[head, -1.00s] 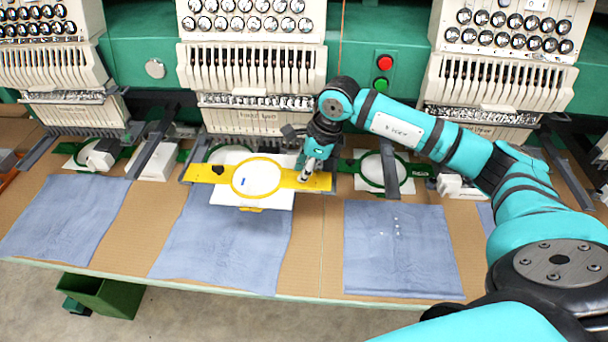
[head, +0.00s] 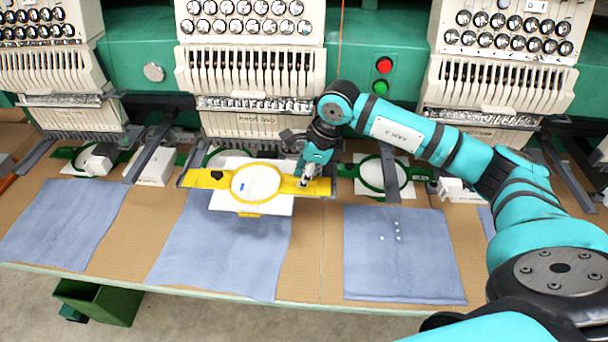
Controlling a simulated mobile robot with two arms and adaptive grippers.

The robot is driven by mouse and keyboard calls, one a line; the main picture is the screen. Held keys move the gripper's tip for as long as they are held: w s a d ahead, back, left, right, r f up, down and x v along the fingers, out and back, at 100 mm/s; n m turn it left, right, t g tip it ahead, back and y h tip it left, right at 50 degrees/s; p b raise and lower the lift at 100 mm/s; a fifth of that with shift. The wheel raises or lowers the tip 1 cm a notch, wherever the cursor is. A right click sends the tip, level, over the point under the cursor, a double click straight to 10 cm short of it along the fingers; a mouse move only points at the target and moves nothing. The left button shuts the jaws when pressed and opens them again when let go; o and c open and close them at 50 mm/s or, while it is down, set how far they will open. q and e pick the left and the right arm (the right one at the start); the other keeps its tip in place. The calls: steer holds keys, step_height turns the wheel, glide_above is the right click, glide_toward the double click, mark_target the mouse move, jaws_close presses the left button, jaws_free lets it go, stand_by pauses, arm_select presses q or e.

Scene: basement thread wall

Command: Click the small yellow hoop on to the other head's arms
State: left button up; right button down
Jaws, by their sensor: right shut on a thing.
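The small yellow hoop (head: 279,183) has a round ring with white fabric in it and a long flat yellow bar to each side. My right gripper (head: 306,178) is shut on the right part of its bar. The hoop is level in front of the middle embroidery head (head: 255,120), with its bar ends near the dark arms (head: 340,205) on either side. I cannot tell whether the bar ends touch or are seated on these arms. A dark spot (head: 217,174) shows on the bar's left part. My left gripper is not in view.
Green round hoops lie at the heads to the left (head: 97,161) and right (head: 383,174). Blue cloths (head: 402,252) lie along the front of the tan table (head: 318,270). Red and green buttons (head: 383,66) are on the machine's beam. A green bin (head: 105,300) stands below the table.

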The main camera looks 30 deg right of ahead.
steer(key=c, duration=1.2)
jaws_free()
steer(key=v, duration=1.2)
